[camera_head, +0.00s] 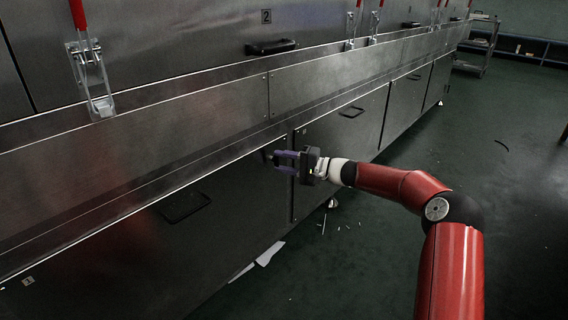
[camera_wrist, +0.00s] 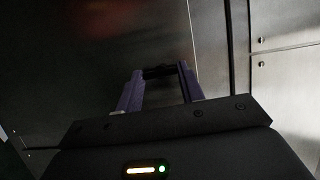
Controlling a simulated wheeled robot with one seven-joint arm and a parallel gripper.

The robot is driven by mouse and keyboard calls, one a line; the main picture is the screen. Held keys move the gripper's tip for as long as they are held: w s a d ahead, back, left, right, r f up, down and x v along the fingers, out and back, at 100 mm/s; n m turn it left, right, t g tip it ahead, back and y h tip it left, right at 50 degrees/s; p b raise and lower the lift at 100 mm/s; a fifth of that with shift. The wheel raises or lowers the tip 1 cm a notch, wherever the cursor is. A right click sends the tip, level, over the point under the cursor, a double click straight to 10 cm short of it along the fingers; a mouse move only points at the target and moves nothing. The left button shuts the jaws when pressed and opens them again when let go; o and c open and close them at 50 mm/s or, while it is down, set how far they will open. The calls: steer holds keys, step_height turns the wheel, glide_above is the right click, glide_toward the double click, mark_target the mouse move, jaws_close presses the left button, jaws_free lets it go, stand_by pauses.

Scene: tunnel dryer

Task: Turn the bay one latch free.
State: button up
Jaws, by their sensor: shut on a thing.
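The bay one door (camera_head: 110,245) is the lower left steel panel, with a "1" label (camera_head: 28,281) near its lower left. My gripper (camera_head: 277,161) is at the upper right of this door, close to the seam with the neighbouring door. In the wrist view my gripper (camera_wrist: 158,74) has its two purple fingers on either side of a small dark piece, the bay one latch (camera_wrist: 158,71), and is shut on it. In the head view the fingers mostly hide the latch. Its exact turn angle is hard to tell. The door looks closed, flush with the panels around it.
A black recessed handle (camera_head: 185,204) sits on the bay one door. Red-handled toggle clamps (camera_head: 90,70) and a black handle (camera_head: 270,47) are on the upper panels. White scraps (camera_head: 269,254) lie on the floor below. A cart (camera_head: 480,45) stands far back.

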stand_by(0.3)
steer(key=o, duration=1)
steer(key=shift+d, duration=0.1)
steer(key=v, duration=0.7)
steer(key=shift+d+p, duration=0.35)
steer(key=shift+p, duration=0.05)
steer(key=shift+s, duration=0.1)
